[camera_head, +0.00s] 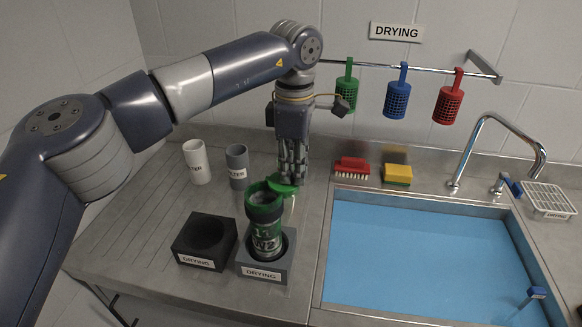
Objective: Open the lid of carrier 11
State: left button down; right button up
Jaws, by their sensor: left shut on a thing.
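Carrier 11 (265,230) is a dark cylinder with green bands, marked "11" and "W2". It stands, leaning slightly, in the grey drying holder (264,272) on the steel counter. Its green lid (283,187) is at the back of the carrier's top rim, raised and tilted away from the mouth. My left gripper (290,179) points down just behind the carrier's top, with its fingertips shut on the lid. The exact contact is small and partly hidden. My right gripper is not in view.
An empty black drying holder (204,241) stands left of the carrier. A white filter cup (197,163) and a grey one (238,166) stand behind. A blue-bottomed sink (420,255) lies to the right, with a red brush (352,166) and yellow sponge (398,174) at its back edge.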

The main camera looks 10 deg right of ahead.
pick_arm(q)
jog(key=w+n, duration=0.1)
jog(key=n+p, duration=0.1)
jog(key=n, duration=0.1)
jog(key=shift+w+d+r, duration=0.1)
jog(key=shift+w+d, duration=0.05)
jog(key=shift+w, duration=0.2)
jog(key=shift+w+n+p, duration=0.4)
jog(key=shift+n, duration=0.5)
jog(key=shift+w+n+p, duration=0.35)
jog(key=shift+w+n, duration=0.05)
jog(key=shift+n, duration=0.5)
jog(key=c, duration=1.6)
grip_release()
jog(key=shift+c, duration=0.2)
